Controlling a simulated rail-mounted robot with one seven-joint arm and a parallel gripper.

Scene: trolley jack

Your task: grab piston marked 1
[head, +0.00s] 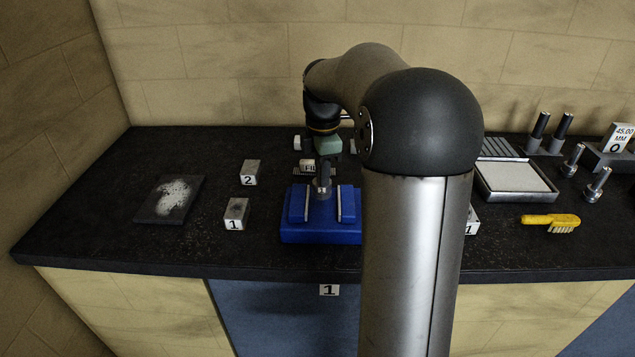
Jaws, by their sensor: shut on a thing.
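My gripper (322,172) points down over the blue fixture (321,235) in the middle of the bench. It is shut on a small grey metal part (321,192) that looks like a piston, between the fixture's two light rails. I cannot read a number on this part, and I cannot tell whether it touches the fixture. A label 1 (329,290) is on the bench front below the fixture. My arm hides the fixture's right side.
Blocks marked 1 (235,214) and 2 (249,172) stand left of the fixture, with a dark plate (150,208) beyond. On the right are a tray (515,178), a yellow brush (551,221) and two upright metal parts (596,187). The bench's front left is clear.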

